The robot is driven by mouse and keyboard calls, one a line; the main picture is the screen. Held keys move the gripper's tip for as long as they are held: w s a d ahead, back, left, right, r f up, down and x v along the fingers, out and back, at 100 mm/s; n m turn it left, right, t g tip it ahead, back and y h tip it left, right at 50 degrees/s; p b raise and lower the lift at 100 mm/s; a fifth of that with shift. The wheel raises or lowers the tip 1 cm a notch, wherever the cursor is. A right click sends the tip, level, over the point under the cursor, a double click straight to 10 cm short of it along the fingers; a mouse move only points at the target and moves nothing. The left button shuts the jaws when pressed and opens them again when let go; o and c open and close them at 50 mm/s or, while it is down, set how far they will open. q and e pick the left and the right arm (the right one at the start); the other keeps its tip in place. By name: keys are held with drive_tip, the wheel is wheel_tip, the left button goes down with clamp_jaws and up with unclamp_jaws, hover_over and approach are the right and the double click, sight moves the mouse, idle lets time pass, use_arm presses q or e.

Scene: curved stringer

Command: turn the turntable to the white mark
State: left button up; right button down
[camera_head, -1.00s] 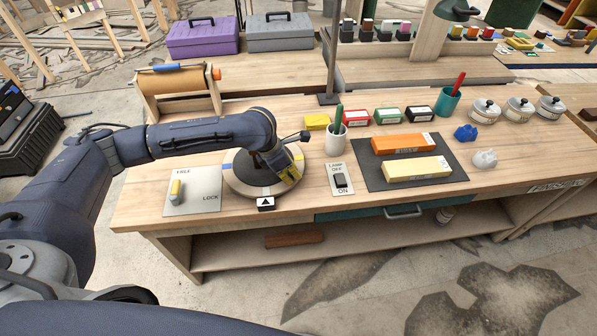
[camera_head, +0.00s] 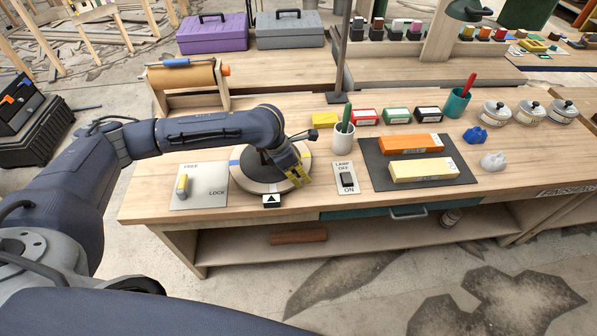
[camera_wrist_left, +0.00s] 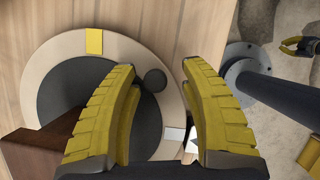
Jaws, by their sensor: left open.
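The round turntable (camera_head: 245,180) stands at the bench's front edge, with a pale rim, a dark centre and coloured marks. A blue mark (camera_head: 234,162) is on its left side. In the left wrist view the rim (camera_wrist_left: 45,70) carries a yellow mark (camera_wrist_left: 94,41) and a white mark (camera_wrist_left: 175,134), the white one close to a small plate at the rim. The black-triangle pointer plate (camera_head: 271,200) is at the front. My left gripper (camera_head: 297,178) is open over the turntable's right side; its fingers (camera_wrist_left: 160,85) straddle a dark round knob (camera_wrist_left: 154,80), contact unclear.
A FREE/LOCK plate with a yellow lever (camera_head: 183,185) is left of the turntable. A lamp switch (camera_head: 346,180) and a cup (camera_head: 344,135) are to the right. Orange (camera_head: 408,143) and cream (camera_head: 424,169) blocks lie on a dark mat. Bare bench lies behind the turntable.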

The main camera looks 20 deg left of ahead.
use_arm(q)
drive_tip(key=v, duration=1.2)
